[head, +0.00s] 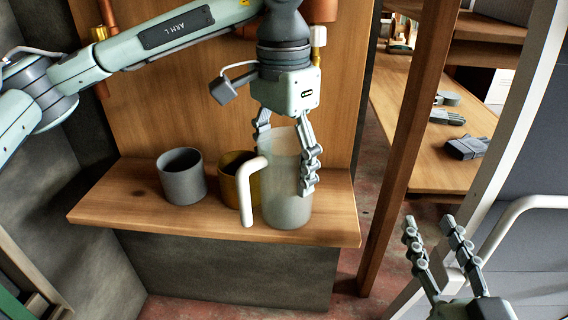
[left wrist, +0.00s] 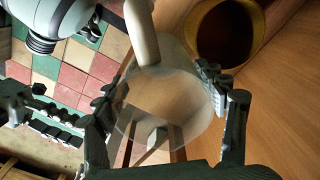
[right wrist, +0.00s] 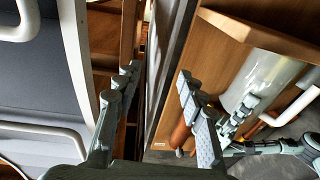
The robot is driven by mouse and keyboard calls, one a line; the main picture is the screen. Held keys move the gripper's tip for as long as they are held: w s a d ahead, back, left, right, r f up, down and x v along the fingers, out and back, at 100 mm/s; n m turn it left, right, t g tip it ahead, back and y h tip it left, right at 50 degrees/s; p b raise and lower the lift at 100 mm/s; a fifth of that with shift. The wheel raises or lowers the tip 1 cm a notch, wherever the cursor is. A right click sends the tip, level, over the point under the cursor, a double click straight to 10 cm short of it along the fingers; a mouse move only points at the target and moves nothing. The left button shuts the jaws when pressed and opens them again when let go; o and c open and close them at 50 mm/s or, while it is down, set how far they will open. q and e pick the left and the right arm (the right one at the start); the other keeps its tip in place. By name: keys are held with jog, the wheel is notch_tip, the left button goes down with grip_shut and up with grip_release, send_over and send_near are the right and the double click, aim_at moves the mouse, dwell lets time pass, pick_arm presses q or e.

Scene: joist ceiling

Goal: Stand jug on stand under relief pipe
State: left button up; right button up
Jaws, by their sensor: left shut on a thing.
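The jug (head: 285,195) is a tall translucent vessel with a white handle on its left side. It is upright at the right end of the wooden stand (head: 130,199); I cannot tell if its base touches the wood. My left gripper (head: 285,160) is shut on the jug near its rim, from above. The left wrist view looks down into the jug (left wrist: 165,100) between the fingers. A copper pipe with a pale valve (head: 318,40) comes down behind the left wrist. My right gripper (head: 437,235) is open and empty at the lower right.
A grey cup (head: 182,178) and a mustard cup (head: 233,180) stand left of the jug, the mustard one close to its handle. Another copper pipe with brass fitting (head: 99,34) is at the upper left.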

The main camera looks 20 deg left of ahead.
pick_arm(q)
jog(key=o, duration=1.2)
jog(key=shift+o, duration=0.2)
